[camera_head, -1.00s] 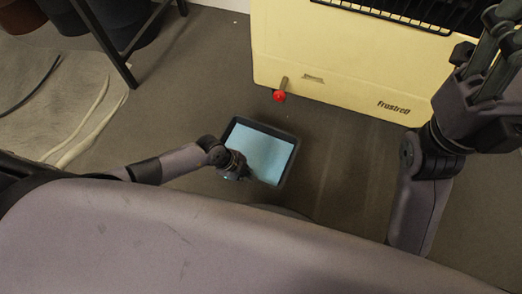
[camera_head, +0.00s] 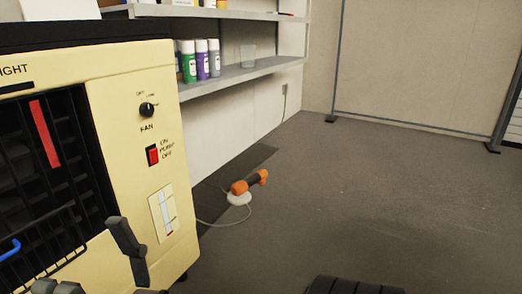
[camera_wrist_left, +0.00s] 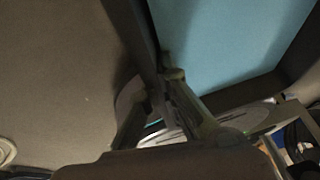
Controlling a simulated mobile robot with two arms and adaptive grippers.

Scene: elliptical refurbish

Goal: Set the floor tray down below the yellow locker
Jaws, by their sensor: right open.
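The yellow locker (camera_head: 150,110) fills the left of the head view, with a black grille, a fan knob and a red pump switch. My right gripper (camera_head: 95,255) is open in front of its lower part, with no object visible between its fingers. The floor tray (camera_wrist_left: 235,40) is outside the head view. In the left wrist view it shows a light blue inside and dark walls. My left gripper (camera_wrist_left: 158,95) has its fingers on either side of the tray's dark wall and appears shut on it. Whether the tray touches the floor cannot be told.
An orange tool (camera_head: 248,182) with a white base and a cable lies on the floor right of the locker. A shelf (camera_head: 240,75) with several cans and a clear cup stands behind. The floor to the right is open up to a framed panel (camera_head: 415,60).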

